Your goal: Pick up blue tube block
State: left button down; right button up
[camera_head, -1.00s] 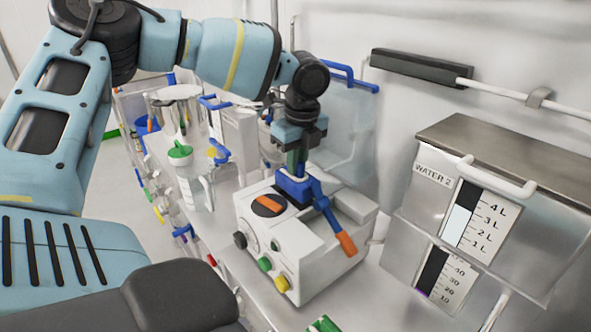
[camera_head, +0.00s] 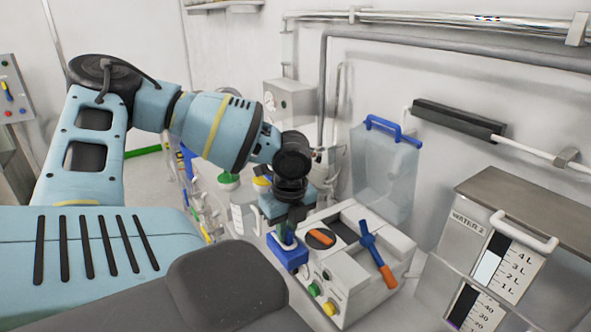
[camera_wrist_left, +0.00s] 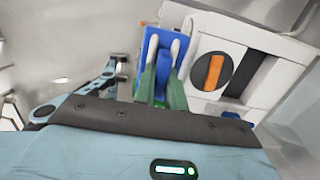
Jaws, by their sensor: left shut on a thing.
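The blue tube block (camera_head: 289,257) hangs under my left gripper (camera_head: 286,236), at the left front edge of the white machine in the head view. The left wrist view shows the green-and-grey fingers of my left gripper (camera_wrist_left: 165,75) closed around part of the blue tube block (camera_wrist_left: 152,50), beside the machine's left side. My left gripper is shut on the block. Its underside is hidden, so I cannot tell its exact height. My right gripper is not in view.
The white machine (camera_head: 348,289) has an orange-marked black dial (camera_head: 320,238), coloured knobs and a blue lever with an orange grip (camera_head: 377,254). The WATER 2 tank (camera_head: 490,265) is at the right.

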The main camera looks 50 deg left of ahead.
pick_arm(q)
jog(key=s, duration=0.3)
jog(key=shift+s+a+r, duration=0.1)
jog(key=shift+s+a, duration=0.05)
jog(key=s+a, duration=0.1)
jog(key=s, duration=1)
jog(key=shift+s, duration=0.1)
